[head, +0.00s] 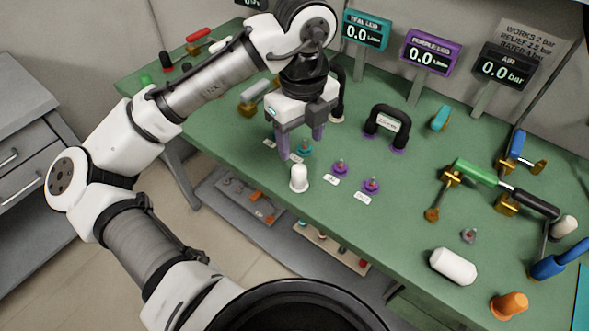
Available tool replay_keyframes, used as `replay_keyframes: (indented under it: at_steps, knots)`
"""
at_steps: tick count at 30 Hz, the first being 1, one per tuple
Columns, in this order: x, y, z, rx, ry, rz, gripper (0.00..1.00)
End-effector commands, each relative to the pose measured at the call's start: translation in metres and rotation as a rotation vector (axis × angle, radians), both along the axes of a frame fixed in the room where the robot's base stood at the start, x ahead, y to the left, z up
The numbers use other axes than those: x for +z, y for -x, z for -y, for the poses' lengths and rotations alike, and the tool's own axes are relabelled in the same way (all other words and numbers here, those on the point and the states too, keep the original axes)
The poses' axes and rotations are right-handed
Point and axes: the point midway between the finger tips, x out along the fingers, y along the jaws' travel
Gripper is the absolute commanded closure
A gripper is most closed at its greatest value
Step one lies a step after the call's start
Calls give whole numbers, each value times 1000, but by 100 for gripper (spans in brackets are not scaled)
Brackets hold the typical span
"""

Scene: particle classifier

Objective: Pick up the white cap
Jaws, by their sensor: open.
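A small white cap (299,179) with a rounded top and wider base stands upright on the green bench near its front edge. My gripper (301,146) points down with its two grey-purple fingers apart. It is behind the cap in the picture, just above the bench. No object is visibly held between the fingers.
Two purple-based fittings (371,186) with small labels stand right of the cap. A black handle (387,124) stands behind them. Green and black piping with brass fittings (452,175) and an orange cap (509,305) occupy the right. The bench (390,240) is clear at front middle.

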Motion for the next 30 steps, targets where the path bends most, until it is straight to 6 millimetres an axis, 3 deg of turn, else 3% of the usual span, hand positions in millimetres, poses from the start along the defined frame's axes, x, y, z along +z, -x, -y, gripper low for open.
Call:
replay_keyframes:
  at_steps: [3, 9, 16, 24, 30]
  knots:
    - [-25, 0, 0, 2, 1, -2, 43]
    - [-56, -1, 0, 1, 4, 2, 43]
    - [-71, -3, 0, 3, 4, 2, 43]
    - [-108, -10, -1, 2, 5, 2, 43]
    - [-115, -10, -1, 2, 4, 5, 43]
